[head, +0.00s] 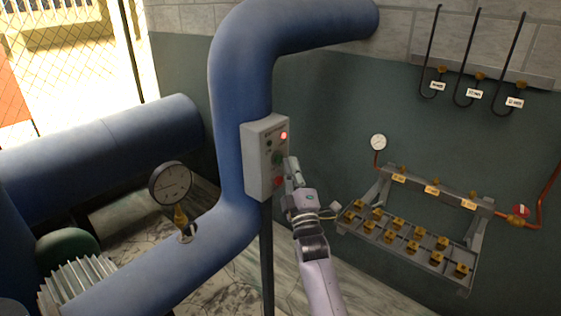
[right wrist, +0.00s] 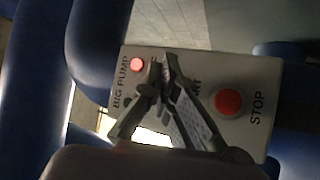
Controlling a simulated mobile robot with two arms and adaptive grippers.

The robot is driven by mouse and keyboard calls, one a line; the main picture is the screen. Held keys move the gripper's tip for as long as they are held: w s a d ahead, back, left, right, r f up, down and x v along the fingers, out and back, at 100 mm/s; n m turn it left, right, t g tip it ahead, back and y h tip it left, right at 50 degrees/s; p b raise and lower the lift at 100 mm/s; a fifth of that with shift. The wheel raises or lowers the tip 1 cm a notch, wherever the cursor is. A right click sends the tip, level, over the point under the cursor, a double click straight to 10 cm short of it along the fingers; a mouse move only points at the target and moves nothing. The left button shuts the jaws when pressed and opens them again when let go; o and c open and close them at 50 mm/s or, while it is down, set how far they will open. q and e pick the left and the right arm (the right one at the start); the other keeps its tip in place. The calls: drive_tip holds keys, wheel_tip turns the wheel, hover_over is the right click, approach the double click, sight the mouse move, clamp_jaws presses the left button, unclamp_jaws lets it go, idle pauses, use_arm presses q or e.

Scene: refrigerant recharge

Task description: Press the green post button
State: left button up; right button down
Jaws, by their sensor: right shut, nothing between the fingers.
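A grey control box (head: 256,160) stands on a post beside the big blue pipe. A green button (head: 277,158) shows on its face, between a lit red lamp (head: 284,135) above and a red button (head: 279,182) below. My right gripper (head: 291,163) is shut and empty, its tips close in front of the box near the green button. I cannot tell whether they touch. In the right wrist view the shut fingers (right wrist: 165,75) cover the area by the START label, hiding the green button. The red STOP button (right wrist: 229,102) is clear. My left gripper is out of view.
A thick blue pipe (head: 235,100) rises left of the box. A pressure gauge (head: 171,184) stands on the lower pipe. A wall rack (head: 408,245) with brass fittings is at right, below hanging hooked lines (head: 473,60). Open floor shows between the post and the rack.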

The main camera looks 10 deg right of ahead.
drive_tip(key=shift+w+a+r+b, duration=0.1)
drive_tip(key=shift+w+a+b, duration=0.35)
drive_tip(key=shift+w+a, duration=0.15)
idle(1.0)
drive_tip(key=shift+s+d, duration=0.1)
drive_tip(key=shift+s+d+f+p, duration=0.1)
drive_tip(key=shift+s+d+p, duration=0.05)
drive_tip(key=shift+s+p, duration=0.25)
drive_tip(key=shift+s+d+f+p, duration=0.1)
drive_tip(key=shift+s+p, duration=0.2)
drive_tip(key=shift+s, duration=0.15)
drive_tip(key=s+d+p, duration=0.3)
drive_tip(key=shift+s+d+r, duration=0.1)
drive_tip(key=shift+s+d, duration=0.15)
drive_tip(key=shift+s, duration=0.15)
idle(0.5)
